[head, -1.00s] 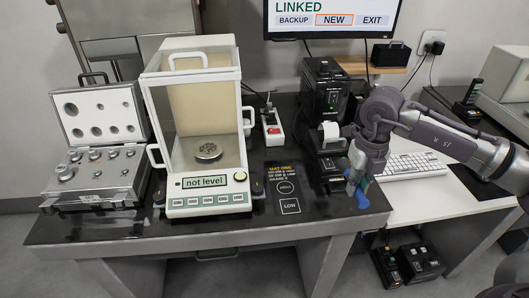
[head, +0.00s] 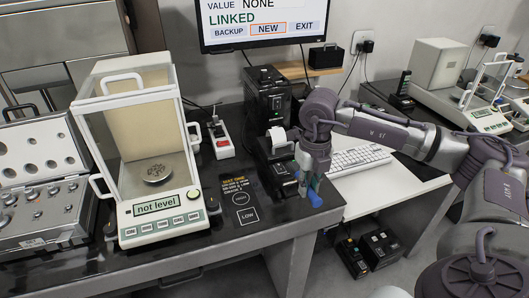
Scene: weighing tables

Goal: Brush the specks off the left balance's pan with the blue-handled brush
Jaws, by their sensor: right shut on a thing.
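The left balance (head: 165,215) stands on the dark table, with a glass draft shield and a display reading "not level". Its round pan (head: 156,173) carries many small specks. My right gripper (head: 307,182) hangs over the right part of the table, shut on the blue-handled brush (head: 314,195). The brush is mostly hidden by the fingers; a blue part shows below them. The gripper is to the right of the balance, apart from it. My left gripper is not in view.
An open case of weights (head: 40,237) stands left of the balance. A white keyboard (head: 355,160) and a second balance (head: 483,118) are at right.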

